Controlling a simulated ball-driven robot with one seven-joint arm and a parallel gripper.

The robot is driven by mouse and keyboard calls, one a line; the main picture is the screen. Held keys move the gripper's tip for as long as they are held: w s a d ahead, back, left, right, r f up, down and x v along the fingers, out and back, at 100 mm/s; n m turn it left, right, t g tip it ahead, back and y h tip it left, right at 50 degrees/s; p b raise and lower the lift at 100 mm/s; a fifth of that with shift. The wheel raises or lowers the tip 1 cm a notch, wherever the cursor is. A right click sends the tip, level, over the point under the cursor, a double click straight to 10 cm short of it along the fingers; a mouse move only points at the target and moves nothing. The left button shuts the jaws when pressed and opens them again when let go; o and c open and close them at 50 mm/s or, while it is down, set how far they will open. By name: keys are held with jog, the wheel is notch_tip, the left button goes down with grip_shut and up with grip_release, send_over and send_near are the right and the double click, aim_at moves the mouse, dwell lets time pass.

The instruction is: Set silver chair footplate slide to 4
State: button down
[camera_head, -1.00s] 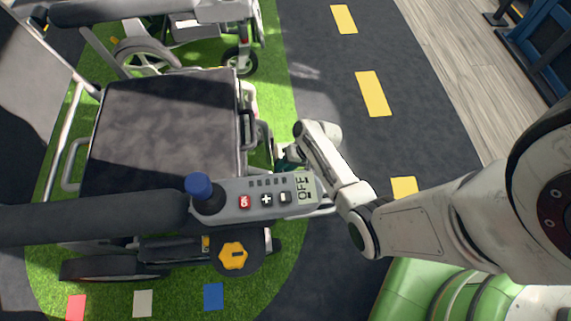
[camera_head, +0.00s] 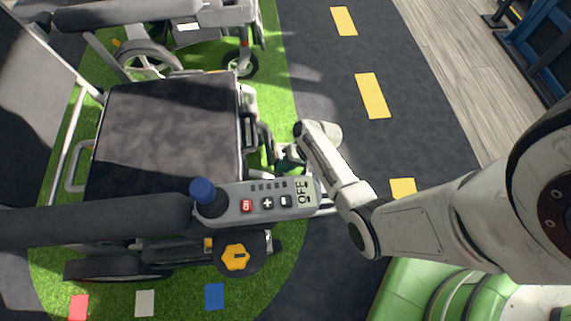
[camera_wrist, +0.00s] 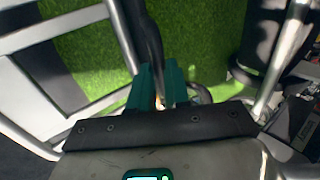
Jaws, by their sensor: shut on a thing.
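The wheelchair with silver frame tubes (camera_head: 77,160) and a dark grey seat (camera_head: 165,130) fills the left of the head view. Its armrest control panel (camera_head: 262,201) shows OFF. Dark bars (camera_head: 262,133) stand at the seat's right end. My gripper (camera_head: 288,160) is low beside them, partly hidden by my own arm. In the wrist view, my gripper's teal fingers (camera_wrist: 157,84) are shut around a dark curved bar (camera_wrist: 148,40). Whether that bar is the footplate slide itself, and any number marks on it, I cannot tell.
Another wheelchair (camera_head: 150,57) stands behind on the green turf (camera_head: 283,100). A green rounded object (camera_head: 400,290) is at the bottom. Red, white and blue patches (camera_head: 214,296) lie in front.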

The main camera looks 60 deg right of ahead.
notch_tip(320, 180, up, 7)
jog(key=p, duration=0.5)
jog(key=shift+f+p, duration=0.15)
jog(key=shift+p, duration=0.15)
jog(key=c, duration=1.4)
grip_release()
jog(key=shift+f, duration=0.1)
jog(key=shift+p+v, duration=2.1)
jog(key=shift+v, duration=3.35)
